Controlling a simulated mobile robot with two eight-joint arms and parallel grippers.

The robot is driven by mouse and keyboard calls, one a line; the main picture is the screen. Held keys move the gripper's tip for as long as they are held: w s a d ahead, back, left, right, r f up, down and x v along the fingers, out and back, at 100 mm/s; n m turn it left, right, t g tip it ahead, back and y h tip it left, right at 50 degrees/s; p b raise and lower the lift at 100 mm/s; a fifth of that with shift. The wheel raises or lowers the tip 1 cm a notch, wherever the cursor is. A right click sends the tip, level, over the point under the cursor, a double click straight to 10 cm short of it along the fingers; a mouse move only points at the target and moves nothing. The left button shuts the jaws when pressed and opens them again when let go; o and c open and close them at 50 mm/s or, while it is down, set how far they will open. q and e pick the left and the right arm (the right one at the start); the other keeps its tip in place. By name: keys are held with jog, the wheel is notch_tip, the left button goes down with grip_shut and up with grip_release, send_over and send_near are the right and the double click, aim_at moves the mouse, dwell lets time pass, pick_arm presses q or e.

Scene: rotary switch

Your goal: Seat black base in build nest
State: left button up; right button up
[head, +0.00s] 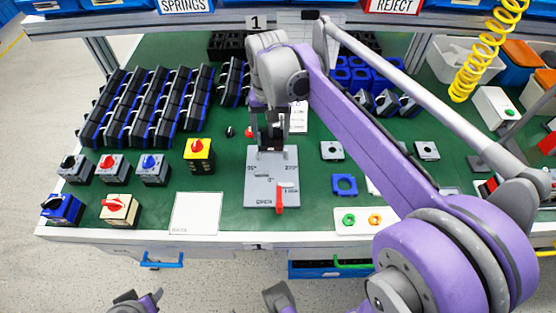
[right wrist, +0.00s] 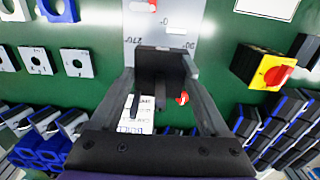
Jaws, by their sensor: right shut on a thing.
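My right gripper (head: 271,138) is shut on the black base (right wrist: 160,62), which sits between its two fingers in the right wrist view. In the head view the gripper points down at the far edge of the grey build nest plate (head: 262,192). The plate has angle markings and a red-handled lever (head: 280,198) near its front edge; it also shows in the right wrist view (right wrist: 190,25). The gripper partly hides the base in the head view, and I cannot tell whether the base touches the plate.
Rows of black and blue units (head: 150,105) stand at the left. Several finished switches, one with a yellow face (head: 199,150), stand nearer. A white square (head: 195,213) lies left of the plate; a blue frame (head: 344,185) and grey plates (head: 332,150) lie right.

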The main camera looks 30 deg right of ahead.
jog(key=shift+d, duration=0.1)
notch_tip(320, 180, down, 10)
jog(key=shift+r+b, duration=0.1)
jog(key=shift+b, duration=0.9)
jog(key=shift+f, duration=0.2)
jog(key=o, duration=1.3)
notch_tip(320, 180, up, 12)
jog(key=shift+r+p, duration=0.2)
jog(key=shift+p, duration=1)
